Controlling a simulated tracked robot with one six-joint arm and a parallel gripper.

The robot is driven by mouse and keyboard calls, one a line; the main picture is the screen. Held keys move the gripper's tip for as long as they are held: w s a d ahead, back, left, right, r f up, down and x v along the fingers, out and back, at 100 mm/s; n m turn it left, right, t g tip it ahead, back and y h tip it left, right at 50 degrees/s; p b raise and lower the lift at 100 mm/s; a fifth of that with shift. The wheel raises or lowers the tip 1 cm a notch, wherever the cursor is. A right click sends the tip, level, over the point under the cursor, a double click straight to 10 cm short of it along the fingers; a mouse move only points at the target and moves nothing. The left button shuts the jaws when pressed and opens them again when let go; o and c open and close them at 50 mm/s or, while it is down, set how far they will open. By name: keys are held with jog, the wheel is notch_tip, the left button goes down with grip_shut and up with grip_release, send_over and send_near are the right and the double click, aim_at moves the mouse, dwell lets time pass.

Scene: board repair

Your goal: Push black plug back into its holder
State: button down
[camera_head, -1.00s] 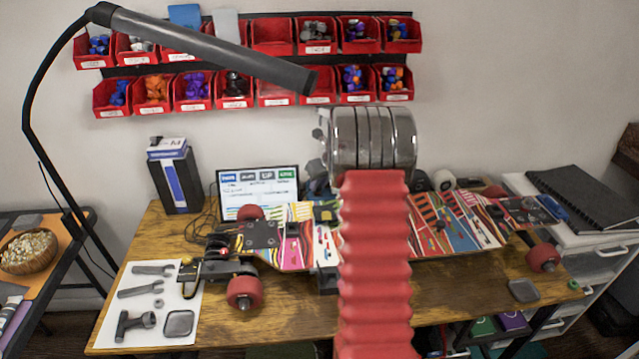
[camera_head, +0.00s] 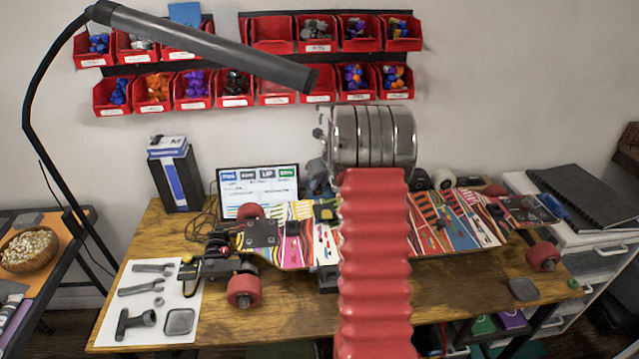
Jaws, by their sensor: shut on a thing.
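A skateboard (camera_head: 465,222) with a colourful striped deck and red wheels lies across the wooden workbench, its wheels toward the front. My red ribbed arm and its metal end stand in front of the middle of the deck and hide part of it. My gripper is hidden behind them, so its jaws and anything in them do not show. A small black part (camera_head: 325,212) sits on the deck just left of my arm; I cannot tell whether it is the black plug. The plug's holder cannot be made out.
Red parts bins (camera_head: 235,98) hang on the wall. A lamp (camera_head: 210,45) reaches over the bench from the left. A screen (camera_head: 258,190) and a dark box (camera_head: 175,178) stand behind the board. Tools lie on a white sheet (camera_head: 133,300) at front left. The front bench strip is mostly clear.

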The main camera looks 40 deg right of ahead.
jog(key=shift+f, duration=0.45)
dwell(1.1)
jog(key=c, duration=1.5)
grip_release()
jog(key=shift+c, duration=0.2)
jog(key=shift+o, duration=0.4)
jog(key=shift+o, duration=1)
jog(key=shift+r, duration=1.65)
jog(key=shift+r, duration=2.85)
